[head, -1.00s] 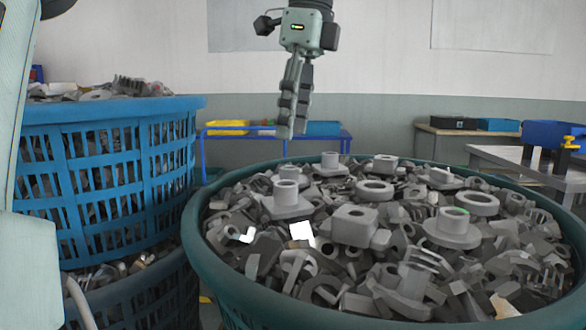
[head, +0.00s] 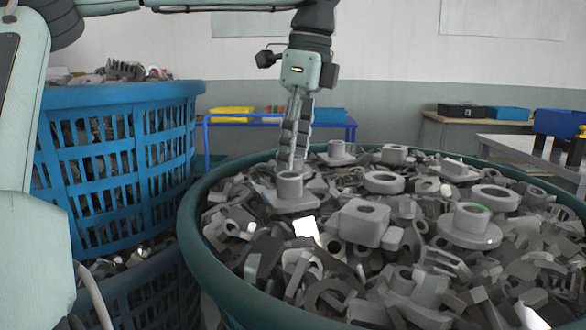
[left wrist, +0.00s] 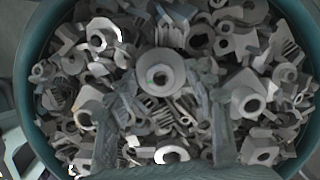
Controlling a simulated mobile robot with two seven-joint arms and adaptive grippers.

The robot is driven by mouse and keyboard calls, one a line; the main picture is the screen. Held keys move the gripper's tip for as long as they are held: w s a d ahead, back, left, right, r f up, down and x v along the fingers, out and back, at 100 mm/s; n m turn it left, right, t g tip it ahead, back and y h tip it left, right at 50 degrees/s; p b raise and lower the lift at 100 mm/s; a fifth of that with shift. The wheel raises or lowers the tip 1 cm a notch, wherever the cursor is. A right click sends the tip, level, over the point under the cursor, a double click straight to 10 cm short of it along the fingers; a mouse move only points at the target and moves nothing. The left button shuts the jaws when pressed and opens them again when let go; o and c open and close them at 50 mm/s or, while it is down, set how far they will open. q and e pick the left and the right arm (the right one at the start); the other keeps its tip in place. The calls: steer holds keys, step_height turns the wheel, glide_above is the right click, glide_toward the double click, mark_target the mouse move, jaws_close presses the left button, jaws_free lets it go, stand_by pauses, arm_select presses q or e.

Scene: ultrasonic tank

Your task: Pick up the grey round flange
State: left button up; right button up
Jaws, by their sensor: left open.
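The grey round flange (head: 468,226), a disc with a raised hub and a small green mark, lies on top of the parts in the right half of the green basket in the head view. A green-marked round flange (left wrist: 160,80) also shows in the left wrist view, between and beyond the fingertips. My left gripper (head: 291,168) points down over the left back of the basket in the head view, apart from the flange. Its fingers are open with nothing between them. My right gripper is not in view.
The green basket (head: 222,272) is full of loose grey metal parts. A square-based part with a hub (head: 289,190) is close to my left fingertips. Stacked blue baskets (head: 120,98) stand at the left. A blue-framed table (head: 340,125) and another bench (head: 465,125) stand behind.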

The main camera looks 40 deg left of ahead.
mark_target(297, 158)
arm_select(q)
steer(key=shift+c, duration=0.3)
jaws_close()
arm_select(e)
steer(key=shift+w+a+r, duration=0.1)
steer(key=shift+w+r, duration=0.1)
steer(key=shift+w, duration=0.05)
arm_select(q)
steer(key=shift+r, duration=0.15)
steer(key=shift+r, duration=0.35)
steer(key=r, duration=0.3)
steer(key=shift+d+r, duration=0.35)
steer(key=shift+d, duration=0.05)
steer(key=s+d+r, duration=0.3)
steer(key=d+r, duration=0.3)
steer(key=d, duration=0.4)
steer(key=shift+s+d+r, duration=0.15)
steer(key=shift+s, duration=0.2)
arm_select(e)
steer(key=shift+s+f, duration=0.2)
